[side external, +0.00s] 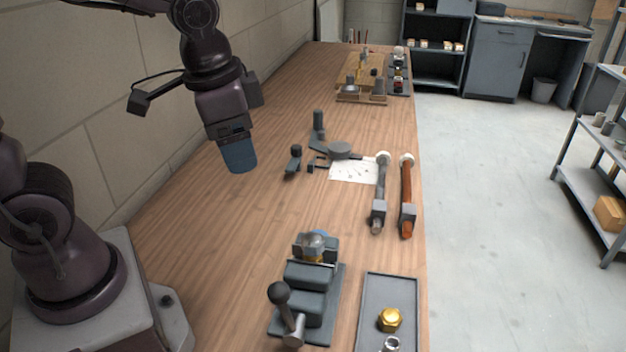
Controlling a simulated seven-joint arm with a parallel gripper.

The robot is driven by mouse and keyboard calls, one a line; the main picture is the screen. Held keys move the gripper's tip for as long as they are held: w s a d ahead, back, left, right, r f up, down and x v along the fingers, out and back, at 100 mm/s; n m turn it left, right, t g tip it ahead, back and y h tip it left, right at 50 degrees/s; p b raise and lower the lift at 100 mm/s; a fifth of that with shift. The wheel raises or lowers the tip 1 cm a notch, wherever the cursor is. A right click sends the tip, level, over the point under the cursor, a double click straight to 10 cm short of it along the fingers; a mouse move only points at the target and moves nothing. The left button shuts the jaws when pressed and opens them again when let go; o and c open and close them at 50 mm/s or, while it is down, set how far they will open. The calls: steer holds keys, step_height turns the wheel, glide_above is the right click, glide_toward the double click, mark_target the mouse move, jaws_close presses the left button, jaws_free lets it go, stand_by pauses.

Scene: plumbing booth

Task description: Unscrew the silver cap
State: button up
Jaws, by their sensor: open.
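A silver cap (310,240) sits at the far end of the grey vise (311,275), with a bit of brass-gold showing just below it. The vise has a black-knobbed lever and stands on the wooden bench. My gripper (239,160), with a blue end, hangs above the bench, pointing down, up and to the left of the vise in the picture. It is open, well apart from the silver cap, and nothing shows in it. Its separate fingers are hard to make out from this side.
A grey tray (373,297) at the front right holds a gold hex cap (389,319) and a small silver fitting (392,344). The bench between gripper and vise is clear.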

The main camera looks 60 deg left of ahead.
mark_target(313, 237)
steer(key=w+d+f+m+g, duration=0.3)
steer(key=w+f+m, duration=0.5)
steer(key=m, duration=1)
steer(key=shift+t, duration=0.4)
steer(key=f, duration=0.3)
steer(key=w+f, duration=0.1)
steer(key=f, duration=0.3)
steer(key=d+f, duration=0.1)
steer(key=f, duration=0.3)
steer(key=shift+w+d, duration=0.1)
steer(key=shift+w, duration=0.05)
